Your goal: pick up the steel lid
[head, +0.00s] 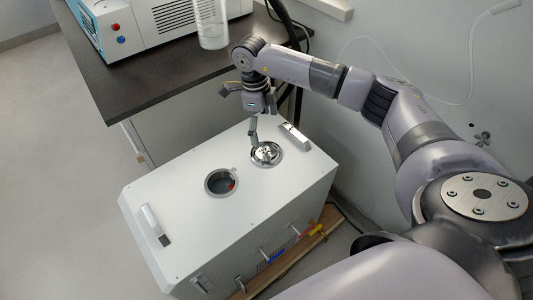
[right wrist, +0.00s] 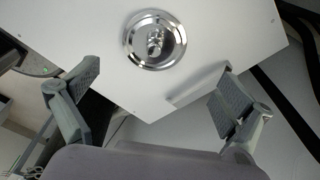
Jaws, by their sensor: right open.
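The steel lid (head: 266,153) is a shiny round disc with a knob in its middle. It lies on the white top of the box-shaped distiller (head: 190,225), right of the round opening; whether it covers another opening I cannot tell. My right gripper (head: 247,118) is open and empty above the far edge of the box, just behind the lid. In the right wrist view the lid (right wrist: 142,50) with its knob (right wrist: 155,40) shows ahead of the spread fingers (right wrist: 158,78), clear of both. My left gripper is out of view.
A round open port (head: 221,182) with something red inside is left of the lid. Handles stand at the box's left (head: 154,224) and right (head: 295,136) ends. A dark bench (head: 140,83) with a white-and-blue machine (head: 170,20) and a clear vessel (head: 211,25) is behind.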

